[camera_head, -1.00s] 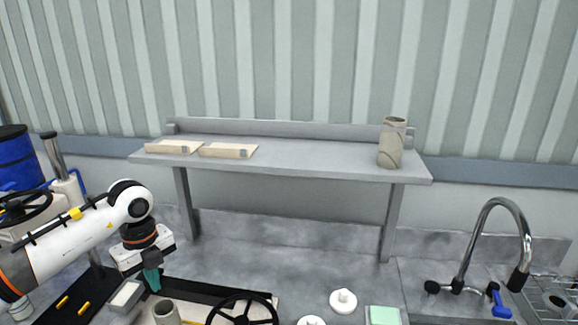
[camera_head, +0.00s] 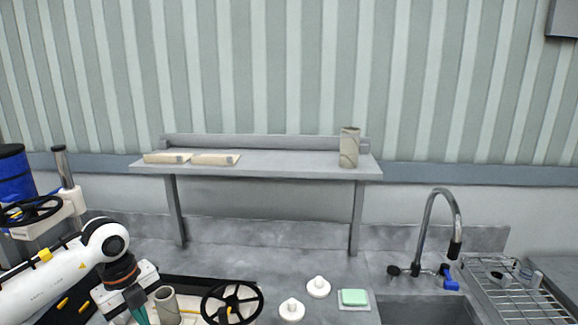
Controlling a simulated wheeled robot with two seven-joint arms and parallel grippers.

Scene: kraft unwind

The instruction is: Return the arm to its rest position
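My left arm comes in from the lower left. Its gripper (camera_head: 138,308) points down over the counter beside a cardboard tube (camera_head: 167,305). Teal fingers show below the white gripper body, but their tips run to the picture's lower edge, so I cannot tell how far apart they are or whether they hold anything. My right arm and gripper are not in the picture.
A grey shelf (camera_head: 270,170) carries two flat tan boxes and an upright tube (camera_head: 349,147). A black handwheel (camera_head: 232,303), two white knobbed discs, a green sponge (camera_head: 354,297), a sink with tap (camera_head: 427,230) and a wire rack (camera_head: 510,290) stand along the counter.

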